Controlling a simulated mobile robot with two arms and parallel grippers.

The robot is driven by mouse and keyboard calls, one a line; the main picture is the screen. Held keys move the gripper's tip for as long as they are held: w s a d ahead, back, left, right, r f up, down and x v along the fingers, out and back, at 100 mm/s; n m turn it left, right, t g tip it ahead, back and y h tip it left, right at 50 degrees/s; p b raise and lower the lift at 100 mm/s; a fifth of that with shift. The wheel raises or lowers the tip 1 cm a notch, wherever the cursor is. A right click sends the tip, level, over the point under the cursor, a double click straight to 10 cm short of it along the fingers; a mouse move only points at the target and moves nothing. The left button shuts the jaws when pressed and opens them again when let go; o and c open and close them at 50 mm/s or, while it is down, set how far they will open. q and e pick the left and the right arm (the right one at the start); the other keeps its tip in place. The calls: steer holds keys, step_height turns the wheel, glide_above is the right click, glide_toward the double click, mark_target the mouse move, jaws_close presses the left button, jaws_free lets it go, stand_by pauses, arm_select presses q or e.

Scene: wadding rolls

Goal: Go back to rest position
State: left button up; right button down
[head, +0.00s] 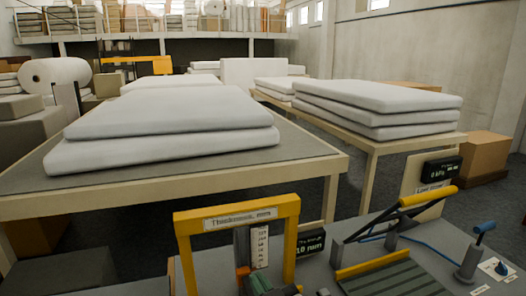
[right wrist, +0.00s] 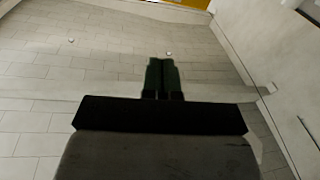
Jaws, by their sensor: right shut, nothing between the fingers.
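My left gripper is in neither view. No held thing shows.
A bench (head: 410,235) with a lever device (head: 405,208), a green ribbed plate (head: 390,279) and displays lies close in front. Behind stand a table (head: 310,153) with stacked white wadding sheets (head: 165,120) and another table (head: 372,147) with sheets. A cardboard box (head: 486,155) stands right.

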steer(key=s+d+f+m+g+h, duration=0.2)
steer(key=s+d+f+g+h, duration=0.15)
steer(key=d+f, duration=0.3)
steer(key=s+d+f+m+g+h, duration=0.2)
steer(key=s+d+f+h, duration=0.15)
steer(key=d+f, duration=0.35)
steer(key=s+d+f+g+h, duration=0.1)
steer(key=s+d+f+g, duration=0.3)
steer(key=s, duration=0.4)
steer(key=s+d+f+g, duration=0.4)
steer(key=s+f, duration=0.1)
steer(key=s, duration=0.3)
step_height(320, 180, down, 27)
steer(key=s+g, duration=0.1)
steer(key=s, duration=0.1)
steer(key=s+d+f+g, duration=0.1)
steer(key=s+d+f, duration=0.1)
steer(key=s+f, duration=1.3)
steer(key=shift+s+d+h, duration=0.2)
steer(key=shift+d+h, duration=0.1)
steer(key=shift+g, duration=0.25)
